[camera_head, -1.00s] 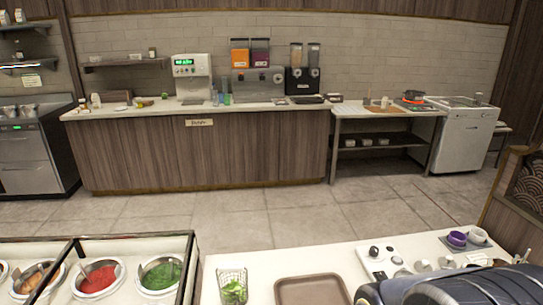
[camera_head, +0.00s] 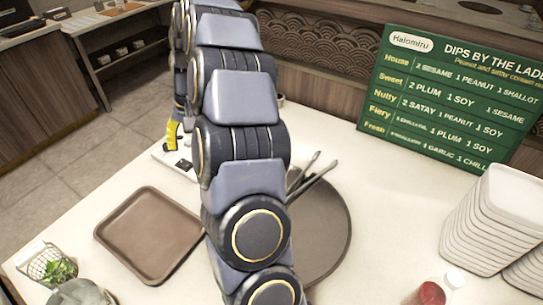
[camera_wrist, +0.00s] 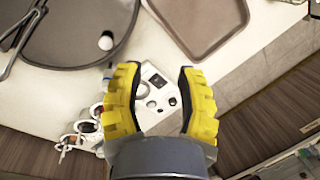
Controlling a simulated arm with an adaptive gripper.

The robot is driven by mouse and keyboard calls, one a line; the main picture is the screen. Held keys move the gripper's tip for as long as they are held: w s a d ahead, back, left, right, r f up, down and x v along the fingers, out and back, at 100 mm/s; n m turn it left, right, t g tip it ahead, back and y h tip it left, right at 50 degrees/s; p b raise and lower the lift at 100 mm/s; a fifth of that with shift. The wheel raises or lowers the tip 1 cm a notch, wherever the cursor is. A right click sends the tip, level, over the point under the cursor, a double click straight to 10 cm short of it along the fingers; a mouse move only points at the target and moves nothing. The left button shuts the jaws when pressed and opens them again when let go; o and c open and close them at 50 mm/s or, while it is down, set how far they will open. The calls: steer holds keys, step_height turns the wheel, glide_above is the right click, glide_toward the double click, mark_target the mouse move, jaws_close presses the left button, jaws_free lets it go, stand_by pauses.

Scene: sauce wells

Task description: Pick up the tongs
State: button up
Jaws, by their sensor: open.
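The metal tongs (camera_head: 314,177) lie on a round dark tray (camera_head: 335,235), their ends reaching past its far rim. My arm hides the tray's left part. In the wrist view the tongs (camera_wrist: 24,42) show at the upper left, on the round tray (camera_wrist: 75,50). My gripper (camera_wrist: 160,98) has its yellow fingers spread with nothing between them. It is above a white panel with knobs (camera_wrist: 155,88), apart from the tongs. In the head view only a bit of the yellow gripper (camera_head: 172,135) shows, left of my arm.
A brown rectangular tray (camera_head: 150,235) lies on the white counter left of my arm. A wire basket with greens (camera_head: 52,268) stands at the lower left. White stacked containers (camera_head: 490,215) and a green menu board (camera_head: 450,95) stand at the right.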

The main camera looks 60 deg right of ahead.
steer(key=s+d+f+m, duration=0.2)
steer(key=d+f, duration=0.2)
steer(key=d, duration=0.4)
steer(key=s+d+f+m, duration=0.1)
steer(key=d+f+m, duration=0.2)
steer(key=d+f, duration=0.35)
steer(key=m+h, duration=0.2)
steer(key=m, duration=0.2)
glide_above(309, 165)
steer(key=shift+g, duration=0.4)
step_height(309, 165, down, 7)
steer(key=shift+s+f, duration=0.1)
steer(key=shift+f, duration=0.1)
steer(key=f, duration=0.7)
steer(key=shift+d+f, duration=0.2)
jaws_close()
